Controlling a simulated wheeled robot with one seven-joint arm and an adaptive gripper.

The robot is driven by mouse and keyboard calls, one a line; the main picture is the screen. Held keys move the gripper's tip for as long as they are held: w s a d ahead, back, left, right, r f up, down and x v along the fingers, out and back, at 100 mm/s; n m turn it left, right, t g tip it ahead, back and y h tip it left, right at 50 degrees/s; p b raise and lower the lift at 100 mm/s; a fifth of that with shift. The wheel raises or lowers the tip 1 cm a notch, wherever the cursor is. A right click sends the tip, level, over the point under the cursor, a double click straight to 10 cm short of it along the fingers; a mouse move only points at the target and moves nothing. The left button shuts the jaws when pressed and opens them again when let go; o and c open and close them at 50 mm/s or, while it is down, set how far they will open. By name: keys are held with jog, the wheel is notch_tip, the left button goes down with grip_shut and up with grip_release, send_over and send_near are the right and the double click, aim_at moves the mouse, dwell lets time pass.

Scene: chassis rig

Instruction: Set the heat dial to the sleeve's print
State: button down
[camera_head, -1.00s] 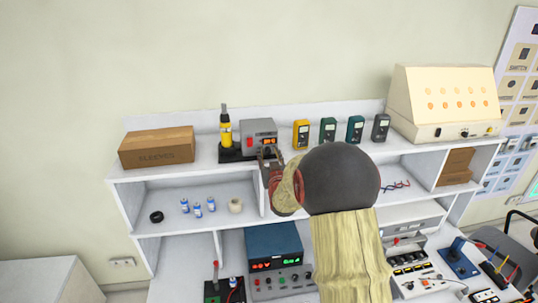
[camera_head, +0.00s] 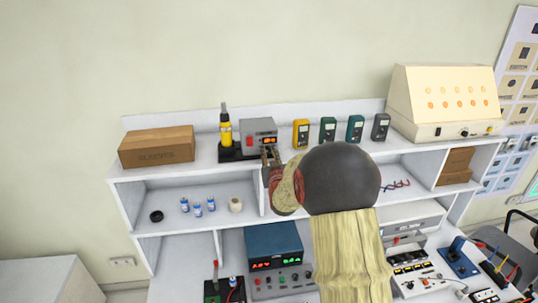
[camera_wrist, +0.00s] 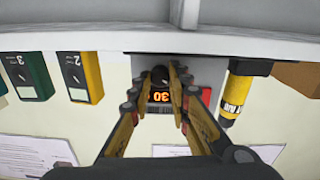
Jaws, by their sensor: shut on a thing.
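The grey heat station (camera_head: 257,127) stands on the top shelf, with a red switch and an orange lit display (camera_head: 269,140). Its dark round dial (camera_wrist: 159,73) shows between my fingertips in the wrist view. My gripper (camera_head: 270,157) is shut on the dial, and its fingers cover part of the station's front. The display also shows in the wrist view (camera_wrist: 161,97), turned over, with its digits partly framed by the fingers. A brown box marked SLEEVES (camera_head: 157,147) is at the left of the shelf. I see no separate sleeve print that I can read.
A yellow hot-air tool (camera_head: 225,132) stands just left of the station. Yellow (camera_head: 301,133) and green (camera_head: 328,130) meters stand close on its right. Small blue-and-white cylinders (camera_head: 197,209) and a black ring (camera_head: 156,216) sit on the shelf below.

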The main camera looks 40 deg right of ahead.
jog(key=shift+m+b, duration=0.3)
jog(key=shift+b, duration=0.25)
jog(key=m+b, duration=0.1)
jog(key=b, duration=0.2)
jog(key=shift+f+m+b, duration=0.2)
jog(key=shift+m+b, duration=0.1)
jog(key=m+b, duration=0.2)
jog(key=b, duration=0.2)
jog(key=m+b, duration=0.4)
jog(key=b, duration=0.1)
jog(key=shift+r, duration=0.15)
jog(key=shift+r+m+b, duration=0.1)
jog(key=shift+m+b, duration=0.2)
jog(key=shift+m, duration=0.1)
jog(key=c, duration=1.7)
grip_release()
jog(key=shift+o, duration=0.2)
jog(key=shift+n+p, duration=0.3)
jog(key=shift+p, duration=0.3)
